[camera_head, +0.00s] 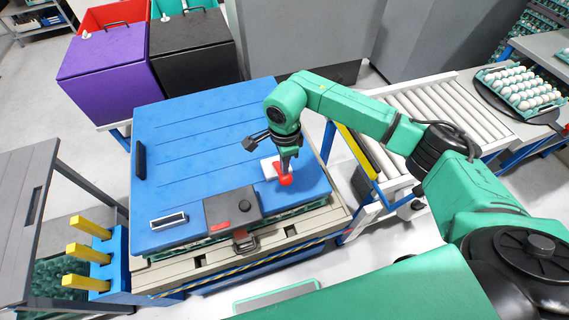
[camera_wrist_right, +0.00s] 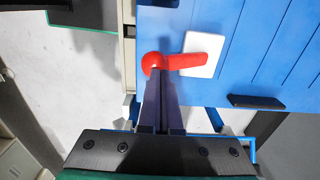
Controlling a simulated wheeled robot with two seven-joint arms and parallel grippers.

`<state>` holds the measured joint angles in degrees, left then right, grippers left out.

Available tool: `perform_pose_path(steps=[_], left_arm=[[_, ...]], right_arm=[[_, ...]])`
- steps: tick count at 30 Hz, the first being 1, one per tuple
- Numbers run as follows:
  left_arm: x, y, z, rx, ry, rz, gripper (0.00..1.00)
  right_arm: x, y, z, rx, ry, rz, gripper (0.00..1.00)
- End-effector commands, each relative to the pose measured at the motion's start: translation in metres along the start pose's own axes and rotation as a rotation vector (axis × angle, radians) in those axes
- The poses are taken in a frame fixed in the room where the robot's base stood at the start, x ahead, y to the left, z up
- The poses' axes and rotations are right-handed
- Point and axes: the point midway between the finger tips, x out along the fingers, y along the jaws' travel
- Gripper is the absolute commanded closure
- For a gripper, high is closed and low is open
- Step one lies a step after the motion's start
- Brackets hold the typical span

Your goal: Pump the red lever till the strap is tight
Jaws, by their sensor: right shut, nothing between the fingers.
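The red lever (camera_head: 284,178) has a rounded knob and stands on a white plate (camera_head: 268,168) on the blue lid (camera_head: 175,130). In the right wrist view the lever (camera_wrist_right: 186,61) runs from its white plate (camera_wrist_right: 204,54) to the round knob near my fingertips. My right gripper (camera_head: 286,158) points down at the knob and is shut with nothing between its fingers. Its closed fingers (camera_wrist_right: 157,75) reach the knob's edge; I cannot tell whether they touch it. I cannot make out a strap for certain. My left gripper is not in view.
Yellow posts (camera_head: 90,253) stand at the left. A roller conveyor (camera_head: 440,105) and an egg tray (camera_head: 522,88) are at the right. Purple (camera_head: 108,65) and black bins stand behind.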

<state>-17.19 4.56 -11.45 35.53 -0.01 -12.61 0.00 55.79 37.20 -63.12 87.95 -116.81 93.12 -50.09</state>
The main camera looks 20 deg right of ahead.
Motion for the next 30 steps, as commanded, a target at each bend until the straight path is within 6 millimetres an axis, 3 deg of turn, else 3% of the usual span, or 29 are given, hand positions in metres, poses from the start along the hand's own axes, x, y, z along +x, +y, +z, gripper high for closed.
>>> perform_pose_path(steps=[30], left_arm=[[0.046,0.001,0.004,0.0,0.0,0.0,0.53]], right_arm=[[0.054,0.008,0.0,0.001,0.0,-0.003,1.0]])
